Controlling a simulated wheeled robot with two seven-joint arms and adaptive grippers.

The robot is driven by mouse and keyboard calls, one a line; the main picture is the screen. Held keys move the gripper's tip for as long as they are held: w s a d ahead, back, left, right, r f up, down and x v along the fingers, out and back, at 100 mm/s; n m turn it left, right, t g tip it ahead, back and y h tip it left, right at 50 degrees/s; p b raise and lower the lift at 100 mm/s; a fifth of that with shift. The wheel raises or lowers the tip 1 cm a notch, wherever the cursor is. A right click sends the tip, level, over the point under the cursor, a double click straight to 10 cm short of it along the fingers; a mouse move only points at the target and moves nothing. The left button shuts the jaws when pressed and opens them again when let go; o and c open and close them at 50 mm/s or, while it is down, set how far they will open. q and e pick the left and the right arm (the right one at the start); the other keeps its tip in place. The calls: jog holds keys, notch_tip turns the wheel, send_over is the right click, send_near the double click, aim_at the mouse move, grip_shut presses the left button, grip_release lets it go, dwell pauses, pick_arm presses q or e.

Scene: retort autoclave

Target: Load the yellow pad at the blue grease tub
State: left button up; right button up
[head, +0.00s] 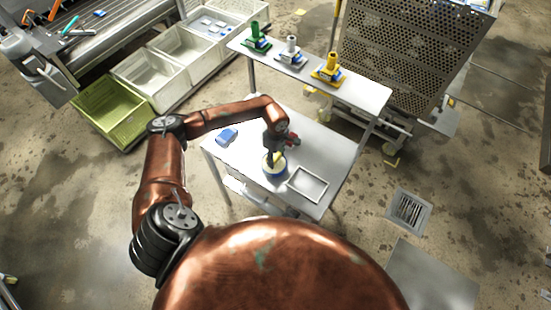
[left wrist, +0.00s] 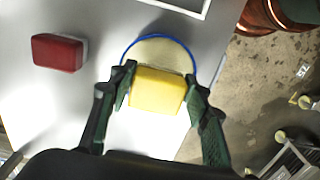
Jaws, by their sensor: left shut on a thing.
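The yellow pad (left wrist: 158,92) is between the two fingers of my left gripper (left wrist: 158,98), which is shut on it. The blue-rimmed grease tub (left wrist: 160,50) with pale cream grease is just beyond the pad in the left wrist view, and the pad overlaps its near edge. I cannot tell whether the pad touches the grease. In the head view my left gripper (head: 272,154) is over the tub (head: 275,168) on the small table, and the pad is hidden there. My right gripper is not in view.
A red pad (left wrist: 58,52) and a blue pad (head: 227,136) lie on the table (head: 330,150). An empty white-rimmed tray (head: 307,184) sits beside the tub. Green (head: 257,42), white (head: 290,54) and yellow (head: 328,72) fixtures stand on the shelf behind.

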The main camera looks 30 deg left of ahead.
aim_at(276, 157)
pick_arm(q)
jog(key=shift+r+p, duration=0.9)
jog(key=shift+r, duration=1.35)
